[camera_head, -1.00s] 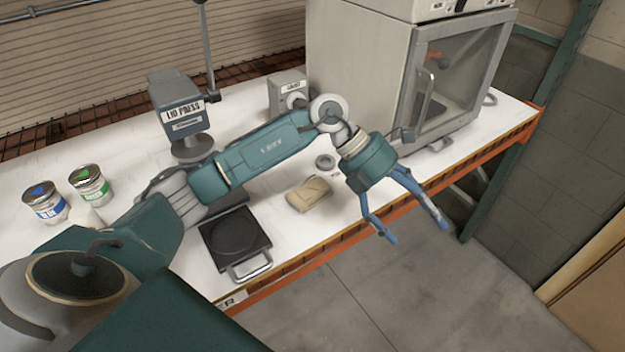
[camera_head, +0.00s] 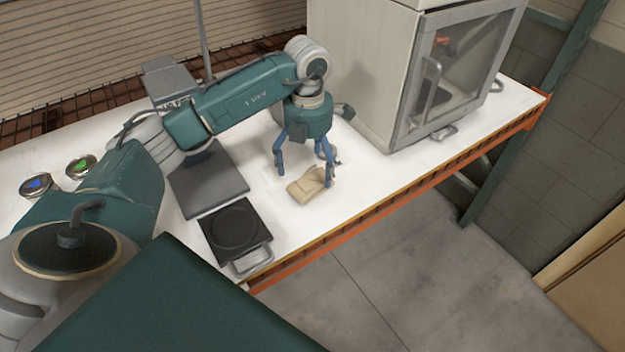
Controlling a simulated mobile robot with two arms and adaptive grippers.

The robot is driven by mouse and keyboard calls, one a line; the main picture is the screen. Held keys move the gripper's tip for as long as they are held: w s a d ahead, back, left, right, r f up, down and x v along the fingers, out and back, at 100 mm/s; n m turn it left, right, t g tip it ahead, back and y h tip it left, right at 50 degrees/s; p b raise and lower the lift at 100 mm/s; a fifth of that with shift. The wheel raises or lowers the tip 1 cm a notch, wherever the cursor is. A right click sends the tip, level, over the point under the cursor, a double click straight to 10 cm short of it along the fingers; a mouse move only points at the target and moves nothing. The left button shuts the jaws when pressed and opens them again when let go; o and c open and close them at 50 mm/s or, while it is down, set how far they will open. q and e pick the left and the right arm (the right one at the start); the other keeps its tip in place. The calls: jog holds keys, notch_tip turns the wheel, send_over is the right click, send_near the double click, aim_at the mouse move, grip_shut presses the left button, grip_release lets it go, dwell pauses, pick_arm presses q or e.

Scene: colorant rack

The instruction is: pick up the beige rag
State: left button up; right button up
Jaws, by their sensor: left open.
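The beige rag (camera_head: 306,187) lies folded on the white table near its front edge. My left gripper (camera_head: 304,177) points down over the rag with its blue fingers spread. One finger is at the left of the rag and another is at its right end, in front of it. The gripper is open, and I cannot tell whether the fingers touch the rag. My right gripper is not in view.
A black scale-like plate (camera_head: 236,231) with a metal handle sits left of the rag. A lid press (camera_head: 172,80) is partly hidden behind my arm. Two paint cans (camera_head: 36,186) stand far left. A glass-doored cabinet (camera_head: 372,75) stands right, behind the rag.

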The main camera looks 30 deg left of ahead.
pick_arm(q)
notch_tip(320, 180, down, 4)
jog(key=shift+r+p, duration=0.25)
jog(key=shift+p, duration=0.45)
jog(key=shift+f, duration=0.3)
jog(key=c, duration=1.1)
jog(key=shift+c, duration=0.3)
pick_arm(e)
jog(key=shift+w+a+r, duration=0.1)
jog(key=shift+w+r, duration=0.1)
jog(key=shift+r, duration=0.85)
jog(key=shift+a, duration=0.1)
pick_arm(q)
jog(key=shift+r, duration=0.1)
notch_tip(320, 180, up, 11)
jog(key=b, duration=0.3)
notch_tip(320, 180, up, 9)
jog(key=p, duration=0.1)
send_over(309, 176)
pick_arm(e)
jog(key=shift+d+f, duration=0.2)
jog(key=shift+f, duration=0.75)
